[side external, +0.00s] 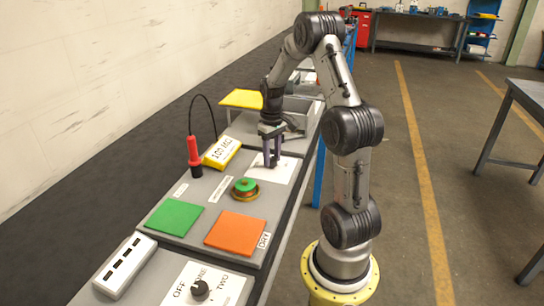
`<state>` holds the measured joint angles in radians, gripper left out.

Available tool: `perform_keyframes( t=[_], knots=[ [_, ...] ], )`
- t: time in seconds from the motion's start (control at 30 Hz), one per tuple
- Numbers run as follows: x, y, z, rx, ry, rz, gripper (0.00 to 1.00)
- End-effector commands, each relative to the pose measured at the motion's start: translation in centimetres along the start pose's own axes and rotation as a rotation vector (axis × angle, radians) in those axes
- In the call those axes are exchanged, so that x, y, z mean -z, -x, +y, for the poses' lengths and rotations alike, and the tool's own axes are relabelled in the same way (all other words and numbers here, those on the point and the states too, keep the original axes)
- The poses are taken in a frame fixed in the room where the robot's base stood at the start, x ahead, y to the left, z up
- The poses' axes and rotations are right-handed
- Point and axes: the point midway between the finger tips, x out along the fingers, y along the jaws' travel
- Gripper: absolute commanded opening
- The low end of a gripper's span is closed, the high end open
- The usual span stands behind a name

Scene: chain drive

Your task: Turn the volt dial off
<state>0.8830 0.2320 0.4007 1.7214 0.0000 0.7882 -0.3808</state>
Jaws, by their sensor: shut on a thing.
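My gripper (271,160) points straight down at a white plate (284,172) on the grey bench panel. Its fingers are shut on a small knob there, which appears to be the volt dial. The fingers hide the knob, so its pointer and setting cannot be read. A yellow meter (222,152) with a white display lies tilted just left of my gripper. Another dial with a black knob (200,290) sits on a white plate marked OFF and TWO at the near edge, away from my gripper.
A red probe (194,157) with a black cable stands left of the meter. A green and copper spool (245,188), a green pad (174,217), an orange pad (235,231) and a white slotted block (125,265) lie nearer. A yellow plate (241,98) is behind.

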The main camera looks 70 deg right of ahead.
Motion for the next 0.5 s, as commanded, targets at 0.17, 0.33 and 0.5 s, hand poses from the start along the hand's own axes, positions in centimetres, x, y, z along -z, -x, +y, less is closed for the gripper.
perform_keyframes(
  t=[0.17,0.33,0.5],
  knots=[
    [0.06,0.2,0.04,-0.001,0.166,0.003,0.0],
    [0.07,0.2,0.05,-0.001,0.327,0.002,0.0],
    [0.07,0.22,0.05,-0.002,0.475,0.003,0.0]
  ],
)
